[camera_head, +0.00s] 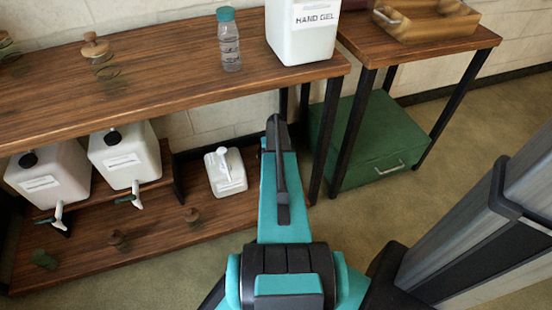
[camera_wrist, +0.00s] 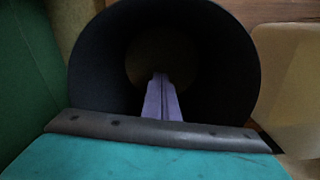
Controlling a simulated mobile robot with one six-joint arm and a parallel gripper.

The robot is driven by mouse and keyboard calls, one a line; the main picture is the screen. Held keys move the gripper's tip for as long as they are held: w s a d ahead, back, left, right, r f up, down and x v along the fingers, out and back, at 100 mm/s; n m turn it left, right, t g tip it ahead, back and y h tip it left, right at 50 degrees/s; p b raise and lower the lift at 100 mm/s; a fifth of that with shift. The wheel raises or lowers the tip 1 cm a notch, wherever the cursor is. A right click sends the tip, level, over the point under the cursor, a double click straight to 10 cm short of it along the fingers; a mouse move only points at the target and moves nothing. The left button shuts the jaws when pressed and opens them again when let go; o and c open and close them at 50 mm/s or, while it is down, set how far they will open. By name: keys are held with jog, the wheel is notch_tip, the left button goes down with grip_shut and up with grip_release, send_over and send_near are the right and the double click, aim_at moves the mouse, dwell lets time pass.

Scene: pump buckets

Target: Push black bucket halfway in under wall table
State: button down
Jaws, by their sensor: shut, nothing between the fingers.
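The black bucket (camera_wrist: 95,60) fills the middle of the wrist view, its dark round opening facing the camera. The fingers of my gripper (camera_wrist: 160,76) are shut and empty and show in front of the bucket's dark inside; whether they touch it I cannot tell. In the head view I cannot make out the bucket; my teal arm covers the floor there. Two wooden tables stand by the wall: a long one (camera_head: 165,65) at left and a smaller one (camera_head: 420,45) at right. My arm reaches toward the gap between them.
A green box (camera_head: 375,145) stands under the right table, and green also shows at the left of the wrist view. White jugs (camera_head: 125,155) and a white pump bottle (camera_head: 225,172) stand on the low shelf. Hand gel (camera_head: 302,35) stands above. Floor (camera_head: 400,215) is open at right.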

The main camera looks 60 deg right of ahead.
notch_tip(320, 180, up, 9)
jog(key=p, duration=0.2)
jog(key=shift+f, duration=0.2)
jog(key=shift+a, duration=0.1)
dwell(0.3)
